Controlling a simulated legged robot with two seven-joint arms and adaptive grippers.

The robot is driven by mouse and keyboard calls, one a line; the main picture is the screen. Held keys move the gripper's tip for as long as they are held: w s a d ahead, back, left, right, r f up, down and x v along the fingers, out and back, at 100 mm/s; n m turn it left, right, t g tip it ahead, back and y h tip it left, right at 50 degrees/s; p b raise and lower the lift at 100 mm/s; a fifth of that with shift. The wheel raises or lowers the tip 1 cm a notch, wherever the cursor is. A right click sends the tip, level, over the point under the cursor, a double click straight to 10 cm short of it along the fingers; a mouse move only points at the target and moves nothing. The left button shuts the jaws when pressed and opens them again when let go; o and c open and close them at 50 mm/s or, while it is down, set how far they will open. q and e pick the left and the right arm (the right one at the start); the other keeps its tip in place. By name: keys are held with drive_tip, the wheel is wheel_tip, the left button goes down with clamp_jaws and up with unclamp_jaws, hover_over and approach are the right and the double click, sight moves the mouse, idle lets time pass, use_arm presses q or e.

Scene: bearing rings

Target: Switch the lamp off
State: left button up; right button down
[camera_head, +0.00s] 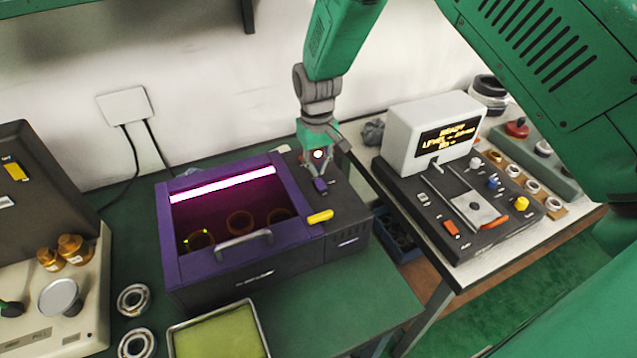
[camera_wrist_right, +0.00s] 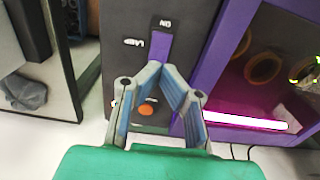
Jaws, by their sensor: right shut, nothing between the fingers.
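The purple box (camera_head: 175,245) has a window with a bright pink-white lamp tube (camera_head: 222,185) glowing inside, and it shows at the right of the wrist view. Its dark side panel carries a purple switch (camera_head: 320,185), which in the wrist view (camera_wrist_right: 160,48) sits by the labels ON and LAMP. My right gripper (camera_head: 319,172) is shut and empty, pointing down at the panel. In the wrist view its fingertips (camera_wrist_right: 163,72) meet at the switch's near end; I cannot tell whether they touch it. My left gripper is not in view.
A yellow handle (camera_head: 320,216) lies at the panel's front. Rings show dimly behind the window. A grey console with a display (camera_head: 448,138) stands on the right table. Bearing rings (camera_head: 134,299), a green-lined tray (camera_head: 262,325) and a beige machine (camera_head: 85,330) are at left.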

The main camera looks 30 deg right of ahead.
sight(318, 181)
drive_tip(key=shift+d+f, duration=0.25)
drive_tip(key=shift+f, duration=0.15)
drive_tip(key=shift+a+f+b, duration=0.2)
drive_tip(key=shift+f+b, duration=0.05)
drive_tip(key=shift+b, duration=0.05)
drive_tip(key=shift+d+f+b, duration=0.1)
drive_tip(key=shift+f+b, duration=0.25)
drive_tip(key=shift+f, duration=0.45)
idle(0.5)
drive_tip(key=shift+r, duration=0.1)
wheel_tip(318, 181, up, 7)
drive_tip(key=p, duration=0.6)
idle(0.5)
